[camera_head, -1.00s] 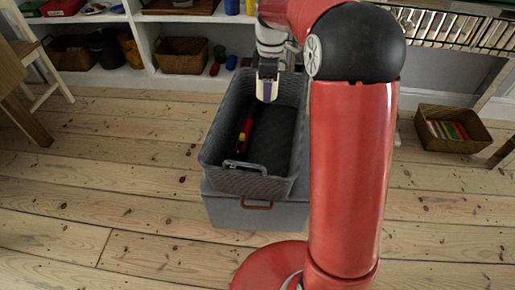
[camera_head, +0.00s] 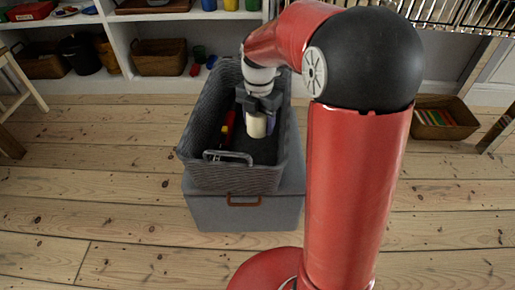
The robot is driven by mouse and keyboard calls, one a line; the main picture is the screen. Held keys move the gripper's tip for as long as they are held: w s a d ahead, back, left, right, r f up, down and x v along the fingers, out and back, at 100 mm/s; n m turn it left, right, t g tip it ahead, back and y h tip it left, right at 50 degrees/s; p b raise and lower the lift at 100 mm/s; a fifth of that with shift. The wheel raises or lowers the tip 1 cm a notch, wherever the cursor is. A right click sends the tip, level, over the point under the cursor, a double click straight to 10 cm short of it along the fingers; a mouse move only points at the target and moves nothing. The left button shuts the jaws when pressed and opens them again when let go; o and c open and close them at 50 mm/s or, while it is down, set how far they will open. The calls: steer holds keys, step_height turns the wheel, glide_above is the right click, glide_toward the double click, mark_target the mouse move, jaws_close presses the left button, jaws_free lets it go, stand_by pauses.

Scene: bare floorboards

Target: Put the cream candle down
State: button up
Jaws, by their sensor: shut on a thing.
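The cream candle (camera_head: 257,127) is a small pale cylinder, upright. My gripper (camera_head: 258,112) is shut on its upper part, pointing down inside the walls of a grey woven basket (camera_head: 222,180). I cannot tell whether the candle's lower end touches the basket's dark floor. A bluish strip shows at the candle's right side. My arm hides part of the basket's right and far side.
A red and yellow object (camera_head: 228,128) lies in the basket, left of the candle. The basket stands on a grey lidded box (camera_head: 240,212). White shelves (camera_head: 120,40) stand behind. A wicker basket (camera_head: 443,118) is on the floor at right.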

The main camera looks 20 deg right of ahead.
mark_target(259, 154)
step_height(259, 154, down, 10)
steer(key=shift+f+b, duration=0.1)
steer(key=shift+b, duration=0.85)
steer(key=shift+f, duration=0.15)
steer(key=o, duration=1.1)
